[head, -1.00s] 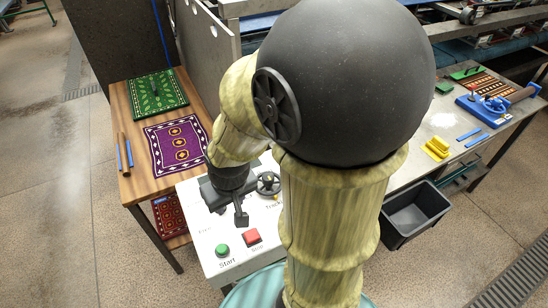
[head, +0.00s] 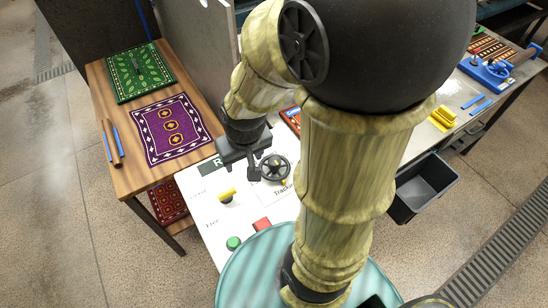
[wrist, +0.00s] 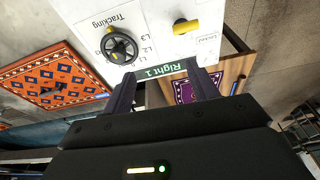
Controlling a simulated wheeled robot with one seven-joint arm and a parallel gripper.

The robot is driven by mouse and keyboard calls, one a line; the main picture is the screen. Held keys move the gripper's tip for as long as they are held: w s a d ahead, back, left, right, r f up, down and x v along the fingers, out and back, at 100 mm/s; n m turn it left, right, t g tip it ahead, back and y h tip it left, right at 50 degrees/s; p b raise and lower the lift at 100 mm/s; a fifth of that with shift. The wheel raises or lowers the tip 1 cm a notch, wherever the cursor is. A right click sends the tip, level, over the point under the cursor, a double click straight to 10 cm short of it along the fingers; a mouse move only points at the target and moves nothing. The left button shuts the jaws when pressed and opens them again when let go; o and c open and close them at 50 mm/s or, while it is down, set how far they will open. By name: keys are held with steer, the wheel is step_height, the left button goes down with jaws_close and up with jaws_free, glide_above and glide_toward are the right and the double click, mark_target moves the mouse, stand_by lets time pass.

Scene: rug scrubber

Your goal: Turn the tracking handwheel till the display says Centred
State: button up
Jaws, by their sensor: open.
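The tracking handwheel (head: 274,168) is a dark spoked wheel on the white control panel (head: 208,212), labelled "Tracking". It also shows in the wrist view (wrist: 119,46), at upper left, with a yellow knob near its rim. The green display (wrist: 166,71) reads "Right 1" in the wrist view. In the head view the display (head: 211,164) is partly hidden by my gripper. My gripper (head: 255,172) is open over the panel, just left of the handwheel in the head view. In the wrist view my fingers (wrist: 161,74) are apart with nothing gripped, and the wheel lies outside them.
A yellow lever (head: 227,196), a green button (head: 233,243) and a red button (head: 262,225) are on the panel. A wooden table (head: 128,178) with purple (head: 171,129) and green (head: 139,72) rugs stands left. A grey bin (head: 425,187) is at right. My arm hides the middle.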

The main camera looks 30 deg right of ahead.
steer(key=w+d+m+g+b, duration=0.1)
steer(key=w+d+m+b, duration=0.1)
steer(key=w+d+m, duration=0.25)
steer(key=r+m+g+b, duration=0.2)
steer(key=m, duration=0.2)
glide_above(274, 160)
steer(key=shift+f, duration=0.25)
step_height(274, 160, down, 18)
steer(key=shift+r+p, duration=0.25)
steer(key=shift+p, duration=0.1)
steer(key=c, duration=1)
